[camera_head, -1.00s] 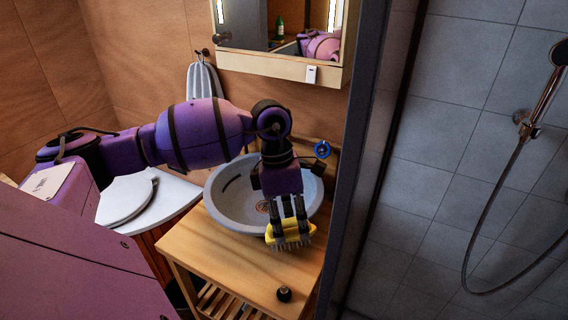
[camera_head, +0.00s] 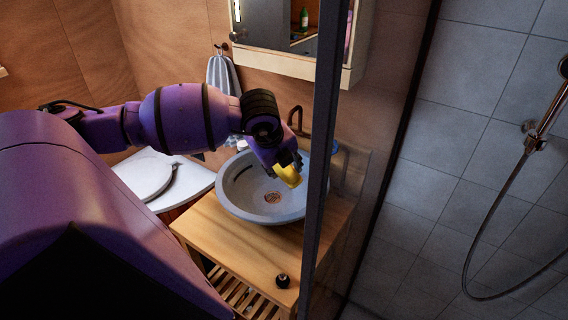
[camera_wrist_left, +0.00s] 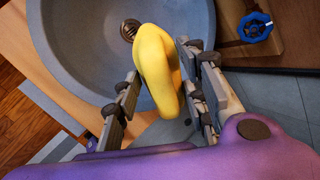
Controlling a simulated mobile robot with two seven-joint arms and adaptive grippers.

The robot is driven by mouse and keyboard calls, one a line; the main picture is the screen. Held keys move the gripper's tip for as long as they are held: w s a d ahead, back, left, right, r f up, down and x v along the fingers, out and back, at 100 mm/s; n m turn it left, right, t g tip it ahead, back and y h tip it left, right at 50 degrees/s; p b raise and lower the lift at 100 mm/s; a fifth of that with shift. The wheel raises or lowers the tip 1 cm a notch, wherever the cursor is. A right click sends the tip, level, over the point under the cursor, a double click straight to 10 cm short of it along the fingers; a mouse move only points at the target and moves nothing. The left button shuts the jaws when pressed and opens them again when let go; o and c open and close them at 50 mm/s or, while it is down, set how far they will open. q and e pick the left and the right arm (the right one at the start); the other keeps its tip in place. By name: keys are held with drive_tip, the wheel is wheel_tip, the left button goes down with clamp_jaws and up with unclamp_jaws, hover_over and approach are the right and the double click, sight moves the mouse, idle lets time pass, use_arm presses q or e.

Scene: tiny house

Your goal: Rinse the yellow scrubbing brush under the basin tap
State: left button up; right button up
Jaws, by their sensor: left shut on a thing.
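My left gripper (camera_head: 284,160) is shut on the yellow scrubbing brush (camera_head: 290,176). It holds the brush above the right back part of the grey basin (camera_head: 236,197). In the left wrist view the brush (camera_wrist_left: 158,62) lies between the two fingers (camera_wrist_left: 155,85), its rounded yellow side facing the camera; no bristles show there. The dark curved tap (camera_head: 296,112) stands behind the basin, just beyond my gripper. The blue tap handle (camera_wrist_left: 256,27) shows in the left wrist view, to the right of the fingers. No running water shows. My right gripper is out of view.
The basin stands on a wooden counter (camera_head: 215,230) with a small dark knob-like object (camera_head: 283,281) near its front. A dark upright frame (camera_head: 322,160) cuts across the counter's right side. The toilet (camera_head: 150,178) is at left; a mirror cabinet (camera_head: 295,62) hangs above.

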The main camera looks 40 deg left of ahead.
use_arm(q)
drive_tip(key=shift+w+a, duration=0.2)
drive_tip(key=shift+w+a+f, duration=0.1)
drive_tip(key=shift+w+a, duration=0.15)
drive_tip(key=shift+w, duration=0.35)
drive_tip(key=w, duration=0.2)
drive_tip(key=w+a+f, duration=0.1)
drive_tip(key=w+a+f+b, duration=0.1)
drive_tip(key=w+a+b, duration=0.2)
drive_tip(key=w+b, duration=0.2)
drive_tip(key=shift+w+a+f, duration=0.15)
drive_tip(key=shift+w+f, duration=0.15)
drive_tip(key=shift+w, duration=1.4)
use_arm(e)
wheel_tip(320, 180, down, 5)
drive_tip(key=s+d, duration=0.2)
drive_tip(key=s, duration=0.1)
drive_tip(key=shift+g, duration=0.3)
